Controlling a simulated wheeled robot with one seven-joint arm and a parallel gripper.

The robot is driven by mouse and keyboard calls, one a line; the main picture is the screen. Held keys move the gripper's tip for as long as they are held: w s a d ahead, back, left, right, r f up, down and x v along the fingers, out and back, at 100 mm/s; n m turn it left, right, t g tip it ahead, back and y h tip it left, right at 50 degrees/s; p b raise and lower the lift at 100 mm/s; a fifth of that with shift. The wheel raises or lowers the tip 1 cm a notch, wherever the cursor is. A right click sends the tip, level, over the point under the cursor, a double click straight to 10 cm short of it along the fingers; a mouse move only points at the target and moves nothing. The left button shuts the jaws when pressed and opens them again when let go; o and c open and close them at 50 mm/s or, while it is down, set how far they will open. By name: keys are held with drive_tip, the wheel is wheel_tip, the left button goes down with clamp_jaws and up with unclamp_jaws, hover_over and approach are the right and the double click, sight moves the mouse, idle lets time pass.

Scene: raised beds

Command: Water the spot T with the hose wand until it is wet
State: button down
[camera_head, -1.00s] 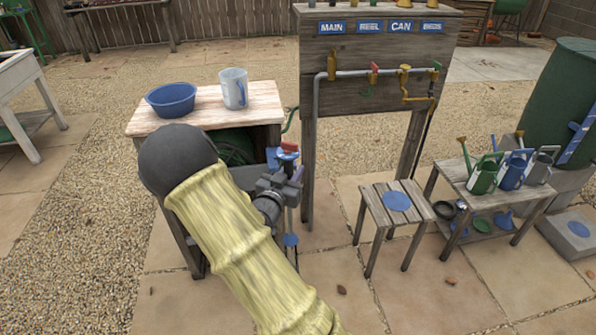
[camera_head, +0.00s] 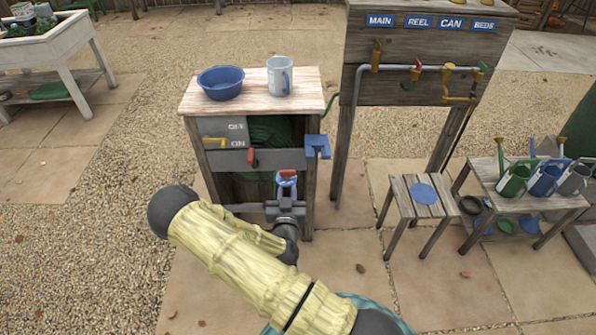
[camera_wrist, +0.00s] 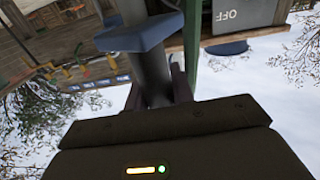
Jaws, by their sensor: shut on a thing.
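My gripper (camera_head: 286,207) is shut on the hose wand (camera_head: 287,180), in front of the wooden reel stand. The wand's blue top with a red part shows above the jaws in the head view; my arm hides its lower end. In the wrist view the grey wand shaft (camera_wrist: 154,75) stands between the fingers, with a blue, flat-edged part beyond it. A green hose reel (camera_head: 272,135) sits inside the stand. I see no spot marked T in these frames.
A blue bowl (camera_head: 220,82) and a mug (camera_head: 280,76) stand on the reel stand (camera_head: 250,97). A blue bracket (camera_head: 317,146) is on its right side. The valve board (camera_head: 430,75), a stool (camera_head: 422,196) and a bench with watering cans (camera_head: 540,200) stand right. Open gravel lies left.

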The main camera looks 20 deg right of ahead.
drive_tip(key=s+a+f+n+t+y+p, duration=0.1)
drive_tip(key=s+a+f+n+y+p, duration=0.2)
drive_tip(key=s+a+n+y+p, duration=0.1)
drive_tip(key=s+y+p, duration=0.1)
drive_tip(key=y, duration=0.1)
drive_tip(key=shift+s+a+f+y+p, duration=0.2)
drive_tip(key=shift+f+y+p, duration=0.1)
drive_tip(key=shift+y+p, duration=0.1)
drive_tip(key=shift+w, duration=0.1)
